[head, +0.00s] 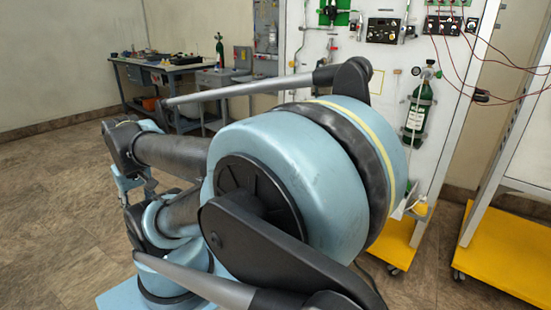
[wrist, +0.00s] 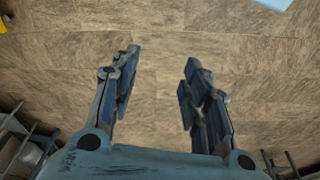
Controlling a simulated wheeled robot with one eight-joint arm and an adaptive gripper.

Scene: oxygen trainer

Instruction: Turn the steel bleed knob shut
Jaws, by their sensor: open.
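The white trainer board (head: 345,45) stands at the back right in the head view, with fittings, gauges and tubing on it. A green oxygen cylinder (head: 418,112) is mounted upright on its right part. I cannot make out the steel bleed knob; it is too small to tell or hidden behind my arm, which covers the lower middle of the board. My gripper (wrist: 159,80) is open and empty in the wrist view, with only bare floor beyond its fingers. It is away from the board.
A workbench (head: 180,68) with tools and a second green cylinder (head: 220,50) stands at the back left. Red leads hang at the upper right of the board. Yellow wheeled bases (head: 510,246) stand at the right. The tiled floor (head: 50,200) at the left is clear.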

